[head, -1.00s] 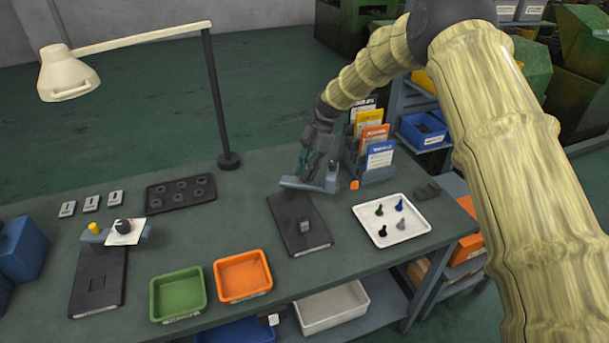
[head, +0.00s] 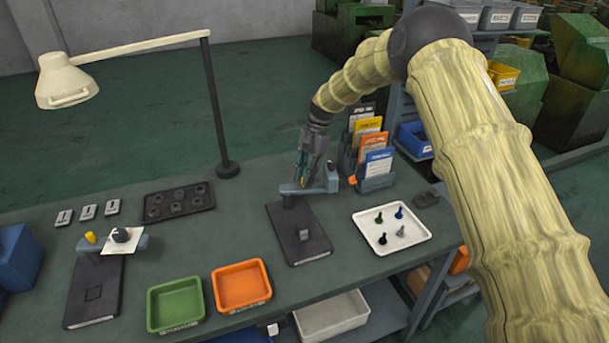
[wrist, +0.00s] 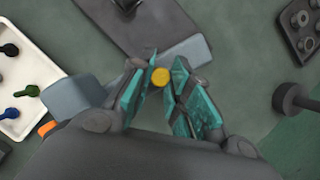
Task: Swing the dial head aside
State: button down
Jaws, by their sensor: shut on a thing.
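A small grey block (head: 303,234) sits on the plate. My gripper (head: 301,182) points down at the swing arm. In the wrist view my gripper (wrist: 160,76) has its teal fingers either side of a round yellow knob (wrist: 160,78), shut on it. The swing arm (wrist: 190,52) passes beneath the fingers, and the plate (wrist: 140,25) lies beyond. The dial itself is not clearly visible.
A white tray (head: 366,217) with several coloured pins is to the right. A card rack (head: 374,184) stands close behind it. Green (head: 153,308) and orange (head: 217,291) bins are at the front. A second dial fixture (head: 136,242) is at left, a lamp post (head: 218,110) behind.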

jog(key=c, duration=1.3)
grip_release()
jog(key=shift+c, duration=0.2)
jog(key=v, duration=1.2)
jog(key=shift+a+r, duration=0.1)
